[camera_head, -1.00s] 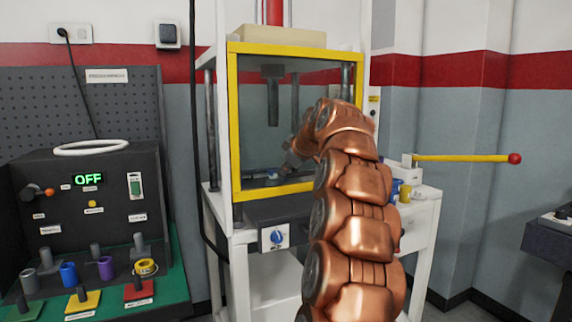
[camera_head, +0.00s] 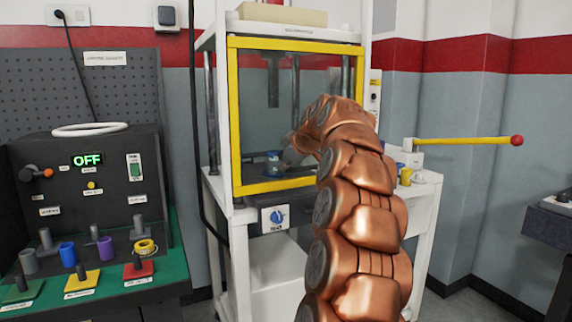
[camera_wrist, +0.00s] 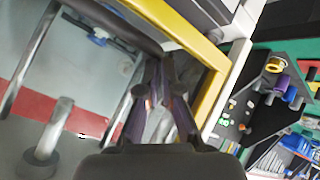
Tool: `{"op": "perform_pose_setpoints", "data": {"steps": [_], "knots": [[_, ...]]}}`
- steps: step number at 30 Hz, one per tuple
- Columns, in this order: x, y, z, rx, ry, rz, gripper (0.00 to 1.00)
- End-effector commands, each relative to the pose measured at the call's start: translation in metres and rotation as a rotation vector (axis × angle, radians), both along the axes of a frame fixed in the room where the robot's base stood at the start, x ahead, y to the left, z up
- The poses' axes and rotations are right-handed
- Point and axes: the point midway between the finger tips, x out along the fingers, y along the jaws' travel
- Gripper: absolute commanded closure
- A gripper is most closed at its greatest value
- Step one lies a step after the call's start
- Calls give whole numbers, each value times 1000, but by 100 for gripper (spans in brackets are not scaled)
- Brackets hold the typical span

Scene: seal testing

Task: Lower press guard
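The press guard (camera_head: 234,120) is a clear panel in a yellow frame on the front of the white press (camera_head: 240,225). In the wrist view, a corner of the yellow frame (camera_wrist: 218,62) lies just right of my fingers. My gripper (camera_wrist: 161,72) has its two dark fingers drawn together at the tips, and I see nothing clearly held between them. In the head view my copper arm covers the guard's right side and most of the gripper. Contact with the guard cannot be told.
A yellow lever with a red end (camera_head: 465,141) sticks out right of the press. A dark tester reading OFF (camera_head: 88,160) stands left, with a green bench of small cylinders (camera_head: 170,262). Small parts (camera_head: 405,177) lie on the press table's right. A black cable hangs beside the press.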

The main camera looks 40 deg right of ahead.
Motion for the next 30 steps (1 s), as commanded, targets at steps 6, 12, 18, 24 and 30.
{"op": "perform_pose_setpoints", "data": {"steps": [6,12,18,24,30], "knots": [[0,5,5,5,11,2,100],[-1,21,35,0,2,7,100],[-29,29,60,-2,-3,3,100],[-59,37,85,-1,-4,1,100],[-75,41,97,0,-2,2,100]]}}
